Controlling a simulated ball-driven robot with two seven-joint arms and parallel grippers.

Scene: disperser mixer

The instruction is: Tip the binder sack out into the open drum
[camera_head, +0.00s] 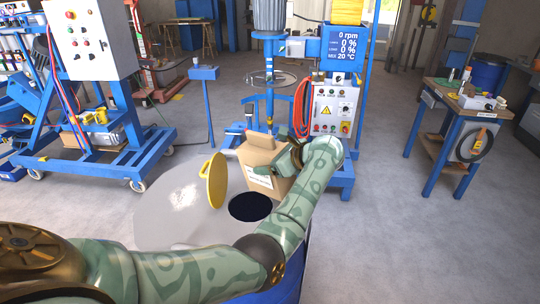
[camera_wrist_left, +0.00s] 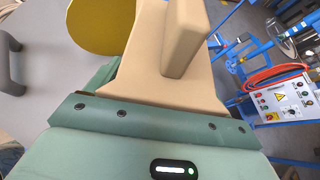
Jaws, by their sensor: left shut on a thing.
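The binder sack (camera_head: 262,152) is a tan, box-like bag with a white label and a narrow ridge on top. My left gripper (camera_head: 284,168) is shut on its right side in the head view. In the left wrist view the sack (camera_wrist_left: 148,68) rises beyond the green jaws, which hide its lower part. The drum (camera_head: 165,212) has a pale grey top with a round dark opening (camera_head: 251,207). A yellow round lid (camera_head: 214,181) stands upright beside the opening. The sack appears just behind the opening, nearly upright; its exact height cannot be told. My right gripper is not in view.
Behind the sack stands the blue mixer with its screen (camera_head: 346,44), control box (camera_head: 333,110) and orange hose (camera_head: 302,105). A blue wheeled frame (camera_head: 100,160) is at left, a workbench (camera_head: 462,106) at right.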

